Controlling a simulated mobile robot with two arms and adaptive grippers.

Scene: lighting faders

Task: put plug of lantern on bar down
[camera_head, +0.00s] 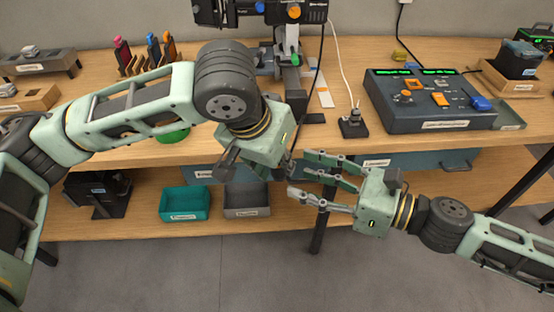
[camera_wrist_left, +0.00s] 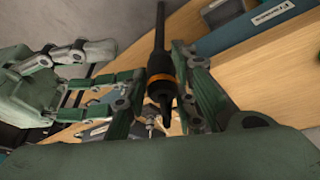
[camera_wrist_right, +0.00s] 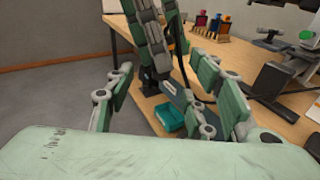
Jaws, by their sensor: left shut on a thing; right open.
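The lantern on its bar (camera_head: 262,12) is a dark fixture at the top of the head view. A black cable (camera_head: 318,75) runs down from there toward my grippers. My left gripper (camera_head: 288,160) is in front of the table edge. In the left wrist view, my left gripper (camera_wrist_left: 180,95) is shut on a black plug (camera_wrist_left: 160,88) with an orange ring, its cable leading up out of view. In the head view this plug is mostly hidden. My right gripper (camera_head: 303,176) is open and empty, its fingers pointing left, close beside my left gripper. I cannot tell if they touch.
A console (camera_head: 430,105) with lit displays stands on the table's right side. A black connector (camera_head: 353,124) with a white cable stands left of it. Teal (camera_head: 184,206) and grey (camera_head: 246,203) bins sit on the lower shelf. The table front between the console and bins is partly clear.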

